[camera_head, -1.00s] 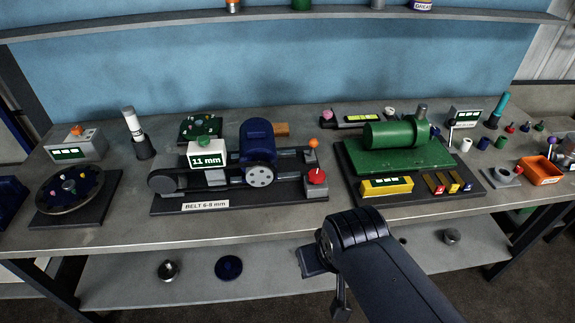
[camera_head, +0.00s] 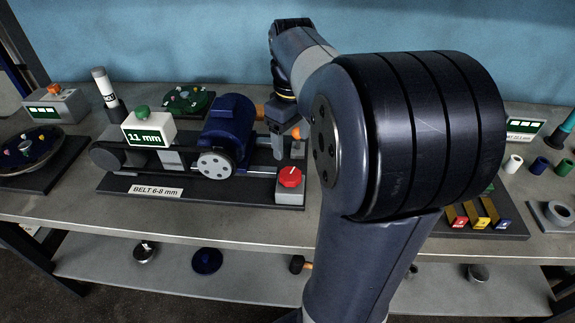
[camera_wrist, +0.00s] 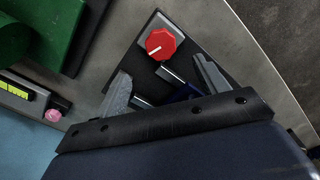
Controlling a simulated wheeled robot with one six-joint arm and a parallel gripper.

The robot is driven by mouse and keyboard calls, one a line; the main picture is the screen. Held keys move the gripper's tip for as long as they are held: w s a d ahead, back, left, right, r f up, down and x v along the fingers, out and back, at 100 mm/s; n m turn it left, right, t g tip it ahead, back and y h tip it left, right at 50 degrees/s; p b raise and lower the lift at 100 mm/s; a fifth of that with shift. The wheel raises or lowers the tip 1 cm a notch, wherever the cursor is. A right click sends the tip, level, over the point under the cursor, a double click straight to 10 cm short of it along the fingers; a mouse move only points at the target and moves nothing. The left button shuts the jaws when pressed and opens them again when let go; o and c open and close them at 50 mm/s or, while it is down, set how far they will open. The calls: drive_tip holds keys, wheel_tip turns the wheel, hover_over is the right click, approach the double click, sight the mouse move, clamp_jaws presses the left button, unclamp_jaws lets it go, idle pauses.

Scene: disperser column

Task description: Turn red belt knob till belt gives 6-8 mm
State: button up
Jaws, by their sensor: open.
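The red belt knob (camera_head: 290,177) sits on a grey block at the right end of the belt stand. It also shows in the wrist view (camera_wrist: 160,42), with a white mark on its top. The gauge (camera_head: 148,130) reads 11 mm, and the label (camera_head: 155,191) says BELT 6-8 mm. The dark belt (camera_head: 106,156) runs from the left pulley toward the blue motor (camera_head: 229,124). My gripper (camera_wrist: 163,82) is open and empty, its fingers apart and pointing toward the knob's side. In the head view my gripper (camera_head: 279,145) is above and behind the knob, not touching it.
An orange-topped part (camera_head: 296,133) stands close behind the knob by my gripper. My arm hides much of the right-hand equipment. The bench front edge (camera_head: 200,232) is clear.

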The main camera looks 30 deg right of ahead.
sight(291, 175)
wheel_tip(291, 175, down, 10)
drive_tip(key=shift+r, duration=0.1)
drive_tip(key=shift+s, duration=0.1)
drive_tip(key=shift+c, duration=0.4)
drive_tip(key=c, duration=0.9)
